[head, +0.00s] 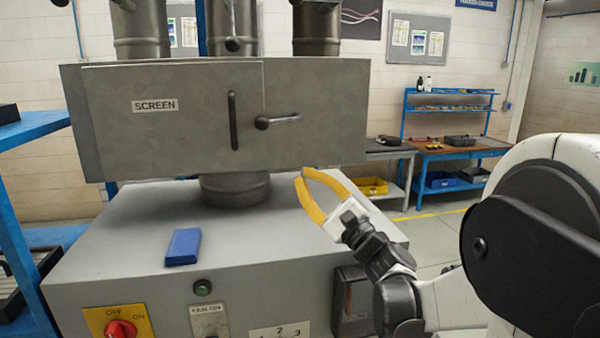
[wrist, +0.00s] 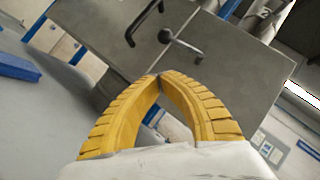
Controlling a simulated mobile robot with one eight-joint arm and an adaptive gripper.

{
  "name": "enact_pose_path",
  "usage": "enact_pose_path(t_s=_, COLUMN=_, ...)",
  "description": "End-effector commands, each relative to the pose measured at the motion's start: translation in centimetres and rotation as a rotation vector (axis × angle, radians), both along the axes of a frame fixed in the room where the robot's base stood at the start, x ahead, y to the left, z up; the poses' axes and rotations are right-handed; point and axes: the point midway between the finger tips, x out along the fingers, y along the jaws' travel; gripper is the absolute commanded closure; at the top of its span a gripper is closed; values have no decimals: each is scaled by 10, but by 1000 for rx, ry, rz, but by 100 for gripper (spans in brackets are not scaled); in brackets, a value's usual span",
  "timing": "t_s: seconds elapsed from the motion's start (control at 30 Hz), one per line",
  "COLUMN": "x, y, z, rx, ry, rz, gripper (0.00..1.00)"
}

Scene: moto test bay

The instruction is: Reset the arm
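My gripper (head: 301,175) has two curved yellow fingers. It is held above the right part of the grey cabinet top (head: 110,235), in front of the grey SCREEN box (head: 190,115). In the wrist view the fingertips of my gripper (wrist: 158,77) meet, with an empty gap between the curved fingers behind the tips. Nothing is held. The box's black bar handle (head: 233,120) and lever with a round knob (head: 277,121) are apart from my gripper.
A blue block (head: 183,247) lies on the cabinet top, left of my gripper. A red switch (head: 120,329) and a green button (head: 203,287) are on the cabinet front. A blue rack (head: 25,225) stands at left. A workbench (head: 455,150) stands at the back right, with open floor before it.

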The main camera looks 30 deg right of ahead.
Motion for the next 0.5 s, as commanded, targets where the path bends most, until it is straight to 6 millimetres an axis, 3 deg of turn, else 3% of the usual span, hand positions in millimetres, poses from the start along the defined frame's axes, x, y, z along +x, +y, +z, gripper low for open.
enact_pose_path(t_s=0.4, x=0, y=0, z=0, rx=0, ry=0, rz=0, gripper=100)
enact_pose_path(t_s=0.5, x=1, y=10, z=-2, rx=-33, ry=17, rz=10, gripper=100)
